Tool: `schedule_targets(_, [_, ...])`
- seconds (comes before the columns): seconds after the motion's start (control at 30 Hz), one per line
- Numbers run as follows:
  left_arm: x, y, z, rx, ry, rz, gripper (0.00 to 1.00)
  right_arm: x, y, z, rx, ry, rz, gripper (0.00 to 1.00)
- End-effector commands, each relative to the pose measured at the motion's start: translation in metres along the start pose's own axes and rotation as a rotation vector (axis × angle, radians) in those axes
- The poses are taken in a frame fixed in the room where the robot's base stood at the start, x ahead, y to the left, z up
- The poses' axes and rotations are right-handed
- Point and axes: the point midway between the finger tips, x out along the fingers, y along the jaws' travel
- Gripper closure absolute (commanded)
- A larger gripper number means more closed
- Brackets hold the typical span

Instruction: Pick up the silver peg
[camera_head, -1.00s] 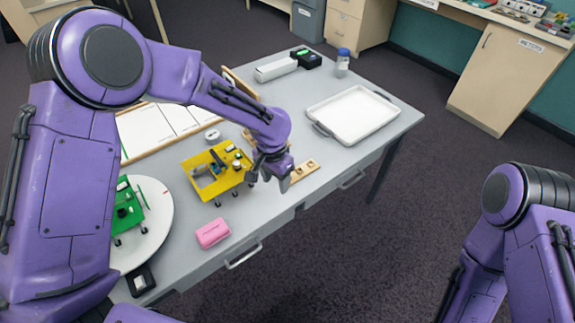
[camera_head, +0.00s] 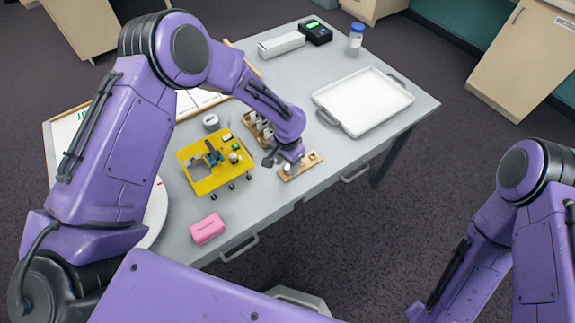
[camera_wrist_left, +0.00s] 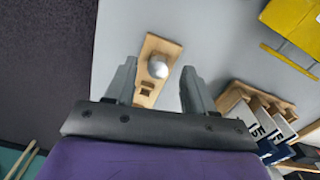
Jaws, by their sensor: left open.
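The silver peg (camera_wrist_left: 157,67) shows in the left wrist view as a shiny round top on a light wooden block (camera_wrist_left: 146,92). The block has a square hole nearer my gripper. In the head view the wooden block (camera_head: 301,168) lies near the table's front edge, with the peg (camera_head: 287,167) pale at its left end, close to my fingers. My left gripper (camera_head: 282,160) is open above the block. In the left wrist view its fingers (camera_wrist_left: 158,75) are on either side of the peg, apart from it. My right arm is at the right; its gripper is out of view.
A yellow stand with small parts (camera_head: 203,181) is left of the gripper, with a wooden rack (camera_head: 252,128) behind. A pink case (camera_head: 208,229) lies in front. A white tray (camera_head: 362,102) and blue-capped bottle (camera_head: 356,40) stand farther back right.

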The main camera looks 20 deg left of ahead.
Motion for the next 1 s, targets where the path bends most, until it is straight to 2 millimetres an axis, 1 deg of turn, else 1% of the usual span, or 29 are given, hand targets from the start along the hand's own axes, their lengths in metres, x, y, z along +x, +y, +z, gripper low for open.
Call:
schedule_targets(0.1, [0.008,0.001,0.0,0.001,0.001,0.001,0.46,-0.002,0.0,-0.001,0.0,0.0,0.0,0.57])
schedule_targets(0.27, [0.009,0.001,-0.001,0.002,0.001,0.0,0.46,-0.001,0.0,0.0,0.0,-0.001,0.001,0.57])
schedule_targets(0.3, [0.009,0.001,-0.001,0.002,0.001,0.0,0.53,-0.001,0.0,0.0,0.0,-0.001,0.001,0.57])
schedule_targets(0.37, [0.009,0.001,-0.001,0.002,0.001,0.0,0.72,-0.001,0.0,0.0,0.0,-0.001,0.001,0.57])
schedule_targets(0.4, [0.009,0.001,-0.001,0.002,0.001,0.0,0.85,-0.001,0.0,0.0,0.0,-0.001,0.001,0.57])
schedule_targets(0.43, [0.009,0.001,-0.001,0.002,0.001,0.0,0.95,-0.001,0.0,0.0,0.0,-0.001,0.001,0.57])
schedule_targets(0.47, [0.009,0.001,-0.001,0.002,0.001,0.0,1.0,-0.001,0.0,0.0,0.0,-0.001,0.001,0.57])
schedule_targets(0.83, [0.008,0.001,-0.001,0.002,0.002,0.0,1.0,-0.001,0.0,0.0,0.0,-0.001,0.0,0.57])
schedule_targets(0.93, [0.003,0.001,-0.002,0.002,0.004,-0.001,1.0,0.003,0.0,0.002,0.0,-0.001,0.0,0.57])
schedule_targets(1.0, [-0.004,0.001,-0.002,0.002,0.004,-0.001,1.0,0.007,0.0,0.003,0.0,-0.001,0.0,0.57])
